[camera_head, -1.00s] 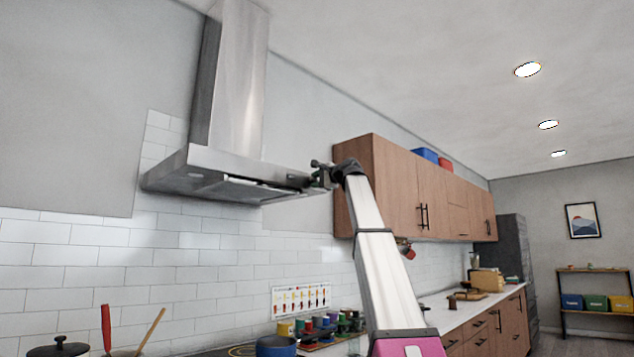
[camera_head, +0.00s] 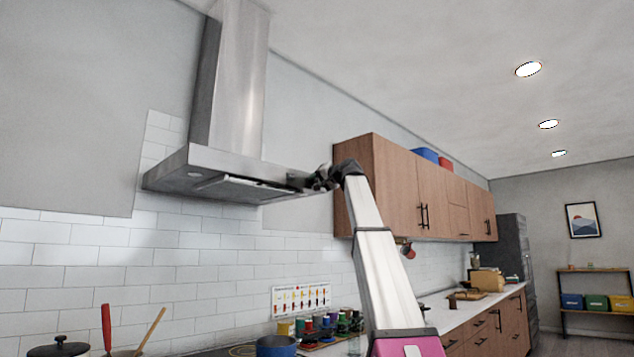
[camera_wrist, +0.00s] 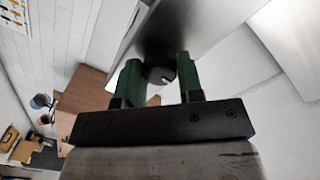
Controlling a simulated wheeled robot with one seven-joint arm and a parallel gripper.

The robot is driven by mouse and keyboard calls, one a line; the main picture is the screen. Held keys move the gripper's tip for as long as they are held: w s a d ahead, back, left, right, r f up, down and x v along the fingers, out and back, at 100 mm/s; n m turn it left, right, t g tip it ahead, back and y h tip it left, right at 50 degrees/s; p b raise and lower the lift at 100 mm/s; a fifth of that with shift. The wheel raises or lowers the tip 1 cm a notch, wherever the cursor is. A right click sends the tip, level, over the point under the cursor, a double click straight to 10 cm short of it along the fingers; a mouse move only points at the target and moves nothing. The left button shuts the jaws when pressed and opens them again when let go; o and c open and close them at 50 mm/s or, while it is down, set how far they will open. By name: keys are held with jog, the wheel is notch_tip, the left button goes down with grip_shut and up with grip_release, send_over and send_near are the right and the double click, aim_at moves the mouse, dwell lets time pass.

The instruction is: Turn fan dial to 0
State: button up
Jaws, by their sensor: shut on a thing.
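The steel range hood (camera_head: 228,170) hangs on the wall, and my gripper (camera_head: 306,179) is at the right end of its front edge. In the wrist view the round dark fan dial (camera_wrist: 160,75) sits on the hood face (camera_wrist: 180,30). My gripper's two green fingers (camera_wrist: 160,78) are on either side of the dial and shut on it. The dial has a small light mark near its lower right edge. I cannot read any number on it. In the head view the dial is hidden by my gripper.
Brown wall cabinets (camera_head: 400,190) stand just right of my arm. The space under the hood is clear.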

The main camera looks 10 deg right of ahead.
jog(key=shift+f+n, duration=0.15)
jog(key=shift+n, duration=0.35)
jog(key=o, duration=0.9)
jog(key=v, duration=1.1)
jog(key=shift+a, duration=0.1)
